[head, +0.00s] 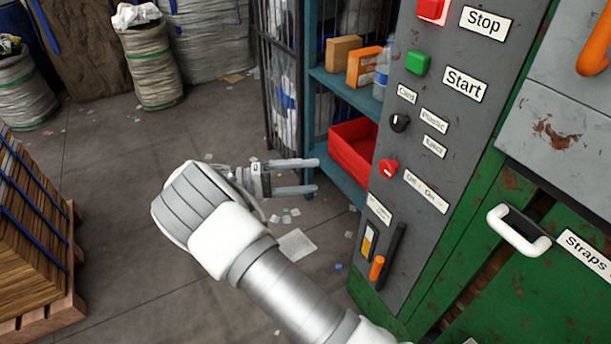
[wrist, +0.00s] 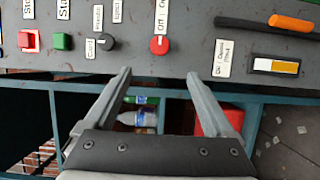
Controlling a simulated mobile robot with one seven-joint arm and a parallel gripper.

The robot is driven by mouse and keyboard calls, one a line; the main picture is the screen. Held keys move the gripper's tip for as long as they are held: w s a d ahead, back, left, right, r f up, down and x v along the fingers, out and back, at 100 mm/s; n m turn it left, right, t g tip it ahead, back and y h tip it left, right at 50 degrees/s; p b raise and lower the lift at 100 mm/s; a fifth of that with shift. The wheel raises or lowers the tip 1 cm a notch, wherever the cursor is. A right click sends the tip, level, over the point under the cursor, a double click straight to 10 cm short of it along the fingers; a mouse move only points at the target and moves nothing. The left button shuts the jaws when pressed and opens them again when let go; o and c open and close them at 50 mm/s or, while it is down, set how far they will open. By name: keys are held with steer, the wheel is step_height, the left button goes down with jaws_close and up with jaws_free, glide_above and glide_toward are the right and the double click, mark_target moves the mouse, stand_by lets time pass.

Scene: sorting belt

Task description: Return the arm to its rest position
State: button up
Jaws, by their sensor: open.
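My gripper (head: 316,176) is open and empty, in front of the lower left side of the grey control panel (head: 409,151) in the head view. Its two fingers are parallel and apart. In the wrist view the gripper (wrist: 158,75) points toward the panel, with the red knob (wrist: 159,45) showing between and beyond the fingertips. I cannot tell the exact gap to the panel, but no touch is visible. My arm reaches in from the bottom of the head view.
The panel carries a red Stop button (head: 433,10), a green Start button (head: 418,62), a black knob (head: 399,122) and an orange-handled lever (head: 377,268). A teal shelf (head: 345,90) holds a red bin (head: 352,150). A pallet stack (head: 28,230) stands left. Open floor lies between.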

steer(key=s+d+r+m+g+y, duration=0.1)
steer(key=s+d+r+g+y, duration=0.1)
steer(key=s+d+r+y, duration=0.45)
steer(key=s+d+r+g+y, duration=0.1)
steer(key=d+r+g+y, duration=0.25)
steer(key=d, duration=0.55)
steer(key=s+d+r+t+y, duration=0.1)
steer(key=s+r+t+y, duration=0.15)
steer(key=s, duration=0.35)
steer(key=s+d+r+m+t+y, duration=0.1)
steer(key=s+r+t+y, duration=0.15)
steer(key=s, duration=0.35)
steer(key=s+d+r+t+y, duration=0.1)
steer(key=s+r+t+y, duration=0.15)
steer(key=s, duration=0.35)
step_height(320, 180, up, 19)
steer(key=p, duration=1.9)
steer(key=shift+s+a, duration=0.2)
steer(key=shift+s, duration=0.05)
